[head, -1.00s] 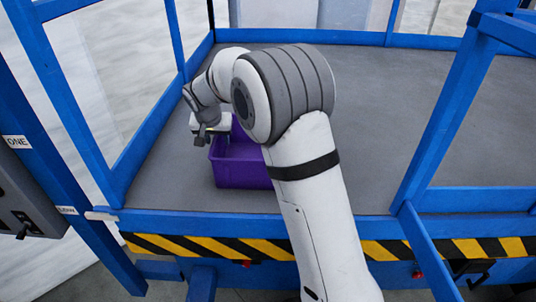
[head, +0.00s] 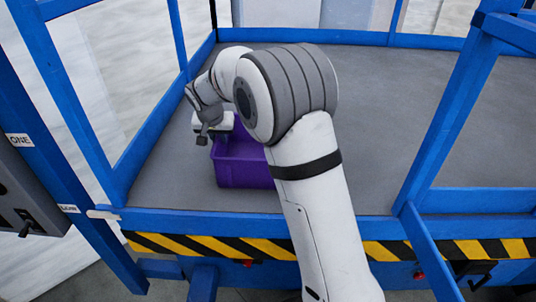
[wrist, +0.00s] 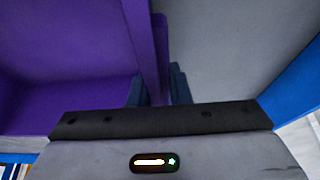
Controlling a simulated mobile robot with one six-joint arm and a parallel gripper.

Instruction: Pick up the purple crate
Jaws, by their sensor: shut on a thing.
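The purple crate (head: 242,172) stands on the grey platform floor, near the platform's front edge in the head view. My arm hides its right part. My gripper is at the crate's left side in the head view, at rim height. In the wrist view my gripper (wrist: 159,92) has one dark finger inside the crate and one outside, shut on the crate's wall (wrist: 146,45). The crate's inside shows at the left of the wrist view and looks empty there. I cannot tell from the head view whether the crate's base is off the floor.
The grey platform floor (head: 385,110) is clear to the right and behind. Blue rails and posts (head: 440,130) surround it. A black and yellow striped edge (head: 205,246) runs along the front. A grey control box (head: 25,195) hangs at the far left.

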